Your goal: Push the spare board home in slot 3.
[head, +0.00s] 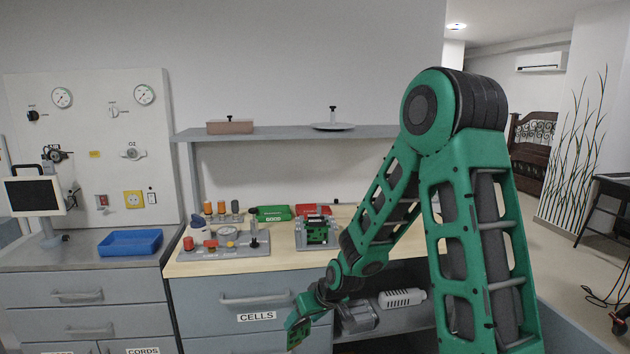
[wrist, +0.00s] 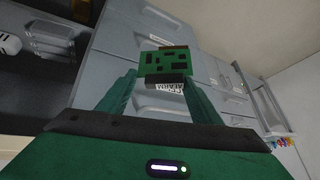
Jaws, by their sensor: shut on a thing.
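In the wrist view a green circuit board (wrist: 167,62) with dark parts and a white, upside-down label sits between the fingertips of my gripper (wrist: 165,80). My gripper is shut on it. In the head view my gripper (head: 298,328) hangs low in front of the drawers, below the worktop edge, and the board cannot be made out clearly there. A grey rack (head: 302,238) with green boards stands on the wooden worktop, above and behind my gripper. Its slots are too small to tell apart, so I cannot tell which is slot 3.
On the worktop (head: 212,268) are a grey unit with knobs (head: 236,246), a green bin marked GOOD (head: 271,213) and a red bin (head: 313,209). A blue tray (head: 130,243) stands on the left counter. A shelf (head: 270,133) runs above. Drawers (head: 250,298) are close to my gripper.

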